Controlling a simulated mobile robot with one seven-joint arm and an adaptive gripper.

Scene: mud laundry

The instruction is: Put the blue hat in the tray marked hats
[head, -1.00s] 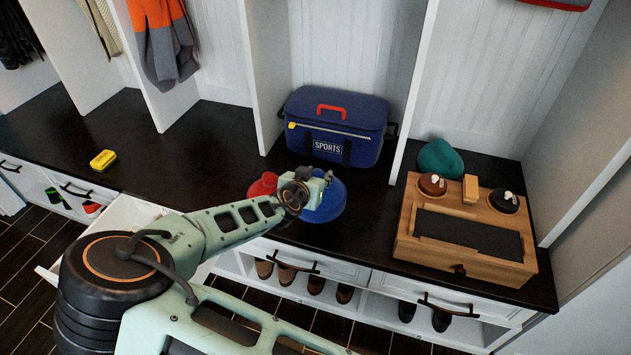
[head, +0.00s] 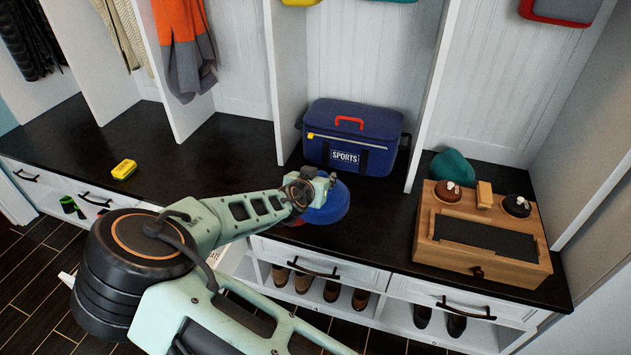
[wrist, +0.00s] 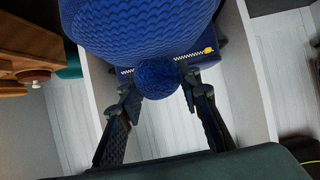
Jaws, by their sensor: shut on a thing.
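The blue knitted hat (head: 330,207) is at the front edge of the dark bench, below the sports bag in the head view. In the wrist view the hat (wrist: 150,25) fills the top, with its round pompom (wrist: 157,78) between the fingers. My gripper (wrist: 158,84) is shut on the pompom; it also shows in the head view (head: 322,187). I cannot tell whether the hat touches the bench. No tray label reading hats is legible; parts of a yellow tray (head: 300,2) and a red-rimmed grey tray (head: 562,10) show at the top.
The blue sports bag (head: 350,135) stands behind the hat. A teal hat (head: 452,168) and a wooden box (head: 480,258) with brushes are at right. A yellow sponge (head: 124,170) lies at left. White dividers (head: 435,95) split the bays. The left bench is mostly clear.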

